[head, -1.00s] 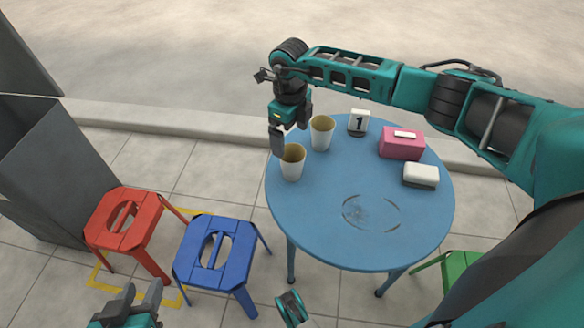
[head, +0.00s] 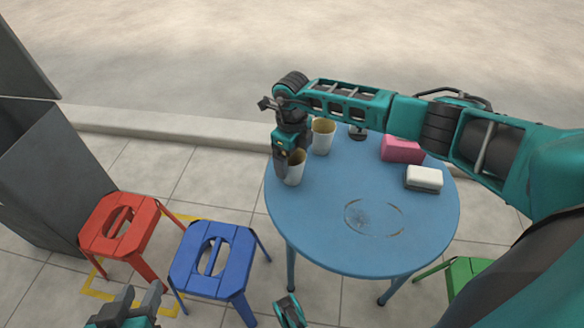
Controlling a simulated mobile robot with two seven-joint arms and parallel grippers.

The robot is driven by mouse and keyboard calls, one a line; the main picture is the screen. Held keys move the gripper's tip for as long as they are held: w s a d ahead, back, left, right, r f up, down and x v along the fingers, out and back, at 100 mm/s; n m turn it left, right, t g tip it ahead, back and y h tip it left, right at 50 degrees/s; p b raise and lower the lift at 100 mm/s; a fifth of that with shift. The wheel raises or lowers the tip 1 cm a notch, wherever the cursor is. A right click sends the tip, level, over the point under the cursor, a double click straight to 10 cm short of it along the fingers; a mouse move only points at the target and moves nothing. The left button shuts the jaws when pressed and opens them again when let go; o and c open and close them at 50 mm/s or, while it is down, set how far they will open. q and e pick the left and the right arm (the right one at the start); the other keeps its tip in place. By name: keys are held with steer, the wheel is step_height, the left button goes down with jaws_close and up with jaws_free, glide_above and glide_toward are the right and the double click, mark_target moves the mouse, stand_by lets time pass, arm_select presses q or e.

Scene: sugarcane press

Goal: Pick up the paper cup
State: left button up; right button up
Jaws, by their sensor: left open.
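Two paper cups stand on the round blue table (head: 330,225), near its left edge. The nearer cup (head: 296,174) is partly covered by my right gripper (head: 285,168), which is down at its rim and left side. I cannot tell whether the fingers press on the cup. The farther cup (head: 323,138) stands upright just behind and to the right, partly hidden by my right arm. My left gripper (head: 137,302) is open and empty at the bottom left, away from the table.
A pink box (head: 401,149) and a white-topped box (head: 424,178) are on the table's right side. The number stand is mostly hidden behind my arm. A red stool (head: 117,228), a blue stool (head: 212,262) and a green stool (head: 470,275) stand around. The table's front is clear.

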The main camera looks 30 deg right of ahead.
steer(key=c, duration=0.8)
